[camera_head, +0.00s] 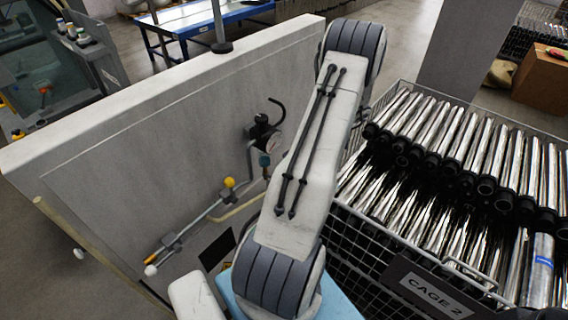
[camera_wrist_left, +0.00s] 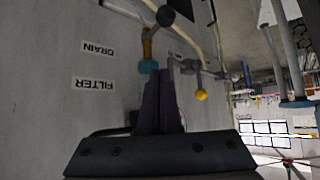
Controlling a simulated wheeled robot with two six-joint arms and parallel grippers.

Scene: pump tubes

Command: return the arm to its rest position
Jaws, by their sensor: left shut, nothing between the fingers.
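My left arm (camera_head: 312,165) rises from the bottom middle of the head view to a dark ribbed joint near the top, between the grey panel and the cage. I cannot make out its gripper in the head view; the arm seems to hide it. In the left wrist view my left gripper (camera_wrist_left: 161,75) shows two dark fingers closed together and empty. They point towards the panel's fittings, near a teal fitting (camera_wrist_left: 148,67); I cannot tell whether they touch. My right gripper is not in view.
A wire cage labelled CAGE 2 (camera_head: 436,285), full of shiny tubes (camera_head: 440,125), stands close on the right. A blue table (camera_head: 195,20) is farther back.

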